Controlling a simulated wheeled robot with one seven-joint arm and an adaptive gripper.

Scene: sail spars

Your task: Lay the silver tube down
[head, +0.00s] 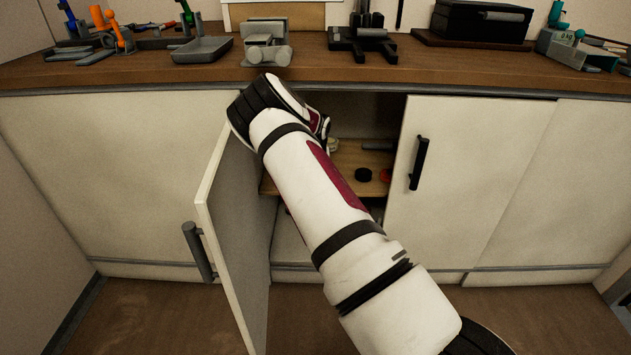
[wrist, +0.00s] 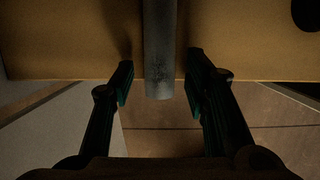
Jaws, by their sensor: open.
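In the wrist view the silver tube (wrist: 160,60) lies on the wooden shelf (wrist: 225,50), its near end sticking out a little past the shelf's front edge. My gripper (wrist: 160,78) is open, with one dark finger on each side of the tube's end. A gap shows between the tube and each finger. The tube's far end is out of the frame. In the head view my arm reaches into the open cupboard and hides the gripper. A small grey bar (head: 378,146) shows inside on the right; I cannot tell whether it is the same tube.
The open cupboard door (head: 235,225) stands just left of my arm, and a closed door (head: 465,190) bounds the opening on the right. A black disc (head: 363,175) and a red one (head: 385,175) lie on the shelf. The worktop (head: 190,75) above carries several tools.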

